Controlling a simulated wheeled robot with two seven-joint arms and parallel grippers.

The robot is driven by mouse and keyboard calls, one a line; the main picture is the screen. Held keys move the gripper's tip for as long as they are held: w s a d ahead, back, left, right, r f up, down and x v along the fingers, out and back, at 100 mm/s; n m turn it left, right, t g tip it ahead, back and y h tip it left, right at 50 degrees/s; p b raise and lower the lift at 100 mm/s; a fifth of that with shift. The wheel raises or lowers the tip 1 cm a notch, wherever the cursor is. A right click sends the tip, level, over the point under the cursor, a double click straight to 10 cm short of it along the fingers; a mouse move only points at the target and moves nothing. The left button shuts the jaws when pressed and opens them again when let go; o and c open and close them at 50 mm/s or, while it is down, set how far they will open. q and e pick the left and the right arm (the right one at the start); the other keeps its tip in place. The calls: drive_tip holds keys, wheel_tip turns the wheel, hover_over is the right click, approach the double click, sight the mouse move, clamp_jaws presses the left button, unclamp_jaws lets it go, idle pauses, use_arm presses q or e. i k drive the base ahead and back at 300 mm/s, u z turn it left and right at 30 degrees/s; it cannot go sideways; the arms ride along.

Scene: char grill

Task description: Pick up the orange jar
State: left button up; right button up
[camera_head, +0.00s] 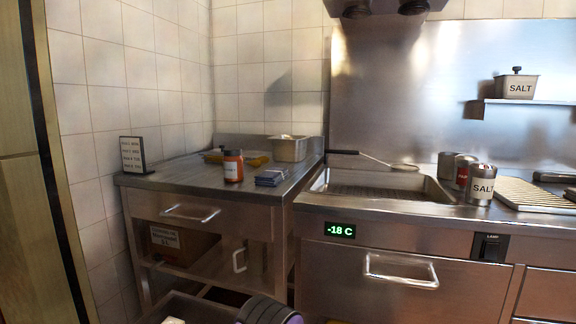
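The orange jar (233,166) stands upright on the steel side table (205,186) at the left. It has a dark lid and a pale label band. A folded blue-grey cloth or packet lies close to its right, and a yellow item lies behind it. Nothing holds the jar. Neither of my grippers is in the head view.
A black menu sign (132,155) stands at the table's left end. A steel pan (289,149) sits behind the jar. The table's front strip is clear.

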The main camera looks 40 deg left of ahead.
sight(233, 168)
drive_tip(key=u, duration=0.3)
drive_tip(key=i, duration=0.15)
drive_tip(key=u, duration=0.5)
